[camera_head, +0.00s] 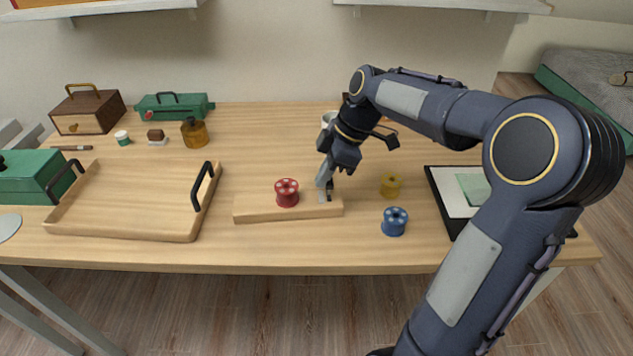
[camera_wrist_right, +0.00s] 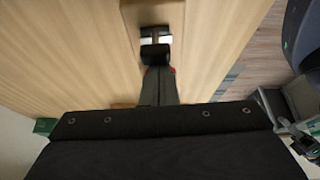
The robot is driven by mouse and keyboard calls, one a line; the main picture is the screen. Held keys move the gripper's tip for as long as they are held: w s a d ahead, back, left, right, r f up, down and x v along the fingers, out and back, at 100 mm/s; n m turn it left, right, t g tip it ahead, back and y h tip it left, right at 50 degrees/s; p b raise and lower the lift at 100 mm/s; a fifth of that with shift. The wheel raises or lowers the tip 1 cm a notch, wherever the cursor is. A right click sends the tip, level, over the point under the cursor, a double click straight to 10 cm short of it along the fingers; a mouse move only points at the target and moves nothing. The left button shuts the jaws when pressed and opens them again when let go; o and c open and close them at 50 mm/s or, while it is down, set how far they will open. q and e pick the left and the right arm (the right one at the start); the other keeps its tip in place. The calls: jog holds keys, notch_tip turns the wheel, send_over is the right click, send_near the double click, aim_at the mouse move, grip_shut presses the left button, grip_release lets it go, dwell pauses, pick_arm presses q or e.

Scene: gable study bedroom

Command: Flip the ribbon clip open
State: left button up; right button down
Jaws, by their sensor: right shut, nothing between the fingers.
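A wooden block (camera_head: 255,209) lies near the table's front edge with a red spool (camera_head: 287,193) standing on it. My right gripper (camera_head: 326,188) points down at the block's right end, shut and empty. The small ribbon clip sits at that end, mostly hidden by the fingers in the head view. In the right wrist view my right gripper (camera_wrist_right: 157,68) reaches to a small dark and white part on the block (camera_wrist_right: 150,12), which looks like the clip. Whether the fingertips touch it, and whether it is open, I cannot tell. My left gripper is not in view.
A blue spool (camera_head: 394,222) and a yellow spool (camera_head: 391,187) stand right of the block. A wooden tray (camera_head: 120,229) with black handles lies to the left. A black-framed picture or tray (camera_head: 454,212) lies at the right. Boxes and a jar (camera_head: 195,134) stand at the back left.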

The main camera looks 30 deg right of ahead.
jog(key=y+b, duration=0.1)
jog(key=d+t+y+b, duration=0.1)
jog(key=d+y+b, duration=0.1)
jog(key=shift+s+f+t+b, duration=0.3)
jog(key=shift+s+b, duration=0.05)
jog(key=shift+s, duration=0.05)
jog(key=shift+a+r, duration=0.1)
jog(key=shift+r, duration=0.2)
jog(key=shift+r+p, duration=0.65)
jog(key=shift+r, duration=0.15)
jog(key=shift+r, duration=0.1)
